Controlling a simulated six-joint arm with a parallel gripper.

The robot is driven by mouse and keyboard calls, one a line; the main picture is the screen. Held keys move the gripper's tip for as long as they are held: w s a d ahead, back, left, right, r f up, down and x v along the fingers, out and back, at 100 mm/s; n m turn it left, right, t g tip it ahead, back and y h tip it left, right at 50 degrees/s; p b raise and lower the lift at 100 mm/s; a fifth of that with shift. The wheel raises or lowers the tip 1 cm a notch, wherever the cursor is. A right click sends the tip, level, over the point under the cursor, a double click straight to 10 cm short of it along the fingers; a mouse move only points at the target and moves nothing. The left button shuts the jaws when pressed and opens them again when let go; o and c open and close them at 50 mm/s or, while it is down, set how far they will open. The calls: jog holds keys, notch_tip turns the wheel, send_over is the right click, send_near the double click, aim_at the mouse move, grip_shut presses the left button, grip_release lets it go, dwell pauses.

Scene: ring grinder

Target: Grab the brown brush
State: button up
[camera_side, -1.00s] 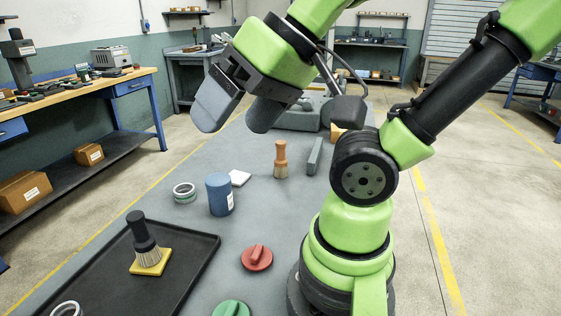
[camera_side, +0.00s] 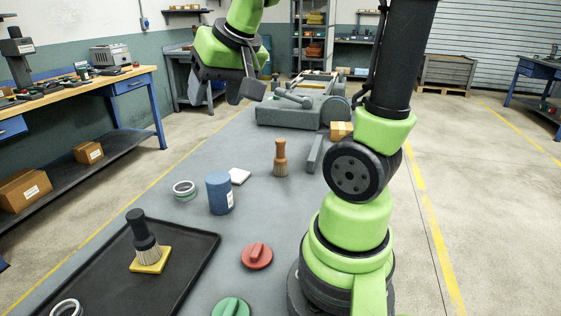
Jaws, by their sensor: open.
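The brown brush (camera_side: 281,157) stands upright on the grey table, bristles down, between the blue can and a grey bar. My gripper (camera_side: 222,97) is up at the top of the view, left of the brush and beyond it, well clear of the table objects. Its jaws are open and nothing shows between them.
A grey machine (camera_side: 300,108) is behind. A red knob (camera_side: 257,256) and green knob (camera_side: 231,307) are in front. The black tray (camera_side: 200,262) is at lower left.

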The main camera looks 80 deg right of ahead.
jog(key=w+d+f+m+g+h, duration=0.1)
jog(key=d+f+m, duration=0.15)
jog(key=d, duration=0.45)
jog(key=d+f+m+g+h, duration=0.1)
jog(key=d+f, duration=0.3)
jog(key=d, duration=0.4)
jog(key=m+g, duration=0.2)
send_near(280, 150)
jog(key=x, duration=0.5)
jog(key=shift+d, duration=0.25)
jog(key=shift+d+x, duration=0.2)
jog(key=shift+x, duration=1.35)
jog(key=shift+d+x, duration=0.15)
jog(key=shift+x, duration=1.4)
jog(key=shift+r, duration=0.15)
